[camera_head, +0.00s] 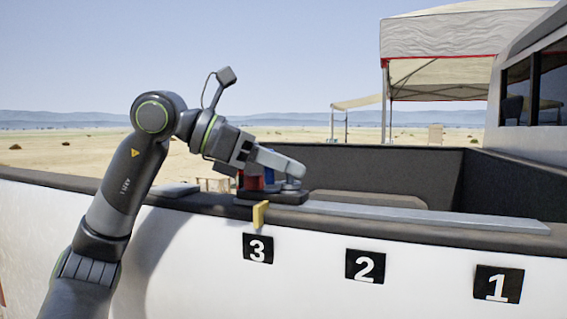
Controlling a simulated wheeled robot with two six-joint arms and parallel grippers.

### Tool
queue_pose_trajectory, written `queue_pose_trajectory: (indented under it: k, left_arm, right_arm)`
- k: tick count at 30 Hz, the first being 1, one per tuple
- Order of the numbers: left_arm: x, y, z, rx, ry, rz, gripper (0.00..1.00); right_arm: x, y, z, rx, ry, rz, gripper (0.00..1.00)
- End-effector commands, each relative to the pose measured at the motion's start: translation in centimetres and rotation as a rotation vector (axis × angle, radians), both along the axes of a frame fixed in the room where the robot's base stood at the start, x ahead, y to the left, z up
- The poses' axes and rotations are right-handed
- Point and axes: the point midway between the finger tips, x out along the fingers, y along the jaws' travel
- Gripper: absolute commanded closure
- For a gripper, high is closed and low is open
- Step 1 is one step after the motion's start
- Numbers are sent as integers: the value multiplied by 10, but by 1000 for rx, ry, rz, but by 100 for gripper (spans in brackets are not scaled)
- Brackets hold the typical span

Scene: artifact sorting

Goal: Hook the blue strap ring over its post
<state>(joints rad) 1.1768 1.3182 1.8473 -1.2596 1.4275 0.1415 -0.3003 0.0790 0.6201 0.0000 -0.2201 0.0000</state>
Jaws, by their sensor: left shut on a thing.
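My left gripper (290,172) is over the truck's side rail, near the label 3. It is shut on a small blue piece (269,176), which I take to be the blue strap ring; the fingers hide most of it. A red piece (252,182) stands just left of it on a dark base (285,197) on the rail. The post cannot be told apart from the gripper and base, so I cannot tell whether the ring is around it. My right gripper is not in view.
A yellow tab (260,215) hangs over the rail above the label 3 (258,249). Labels 2 (365,266) and 1 (498,285) are farther right on the white side. A grey bar (440,217) lies along the rail. The dark truck bed (400,172) is behind.

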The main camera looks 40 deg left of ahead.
Motion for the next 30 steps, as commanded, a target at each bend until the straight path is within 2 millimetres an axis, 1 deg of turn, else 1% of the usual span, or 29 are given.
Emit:
queue_pose_trajectory:
  k: [3, 4, 9, 10, 23, 26, 30]
  left_arm:
    - [0, 0, 0, 0, 0, 0, 96]
    - [0, 0, 0, 0, 0, 0, 72]
    - [0, 0, 0, 0, 0, 0, 50]
    - [0, 0, 0, 0, 0, 0, 48]
    - [-1, 2, 1, 0, 0, 1, 48]
    - [-6, 8, 3, -1, 1, 3, 48]
    - [-22, 24, 11, -2, -2, 5, 48]
  right_arm:
    - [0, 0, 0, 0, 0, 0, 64]
    - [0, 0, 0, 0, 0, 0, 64]
    - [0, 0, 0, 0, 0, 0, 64]
    - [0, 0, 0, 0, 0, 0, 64]
    - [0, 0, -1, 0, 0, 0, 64]
    - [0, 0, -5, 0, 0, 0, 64]
    - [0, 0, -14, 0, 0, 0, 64]
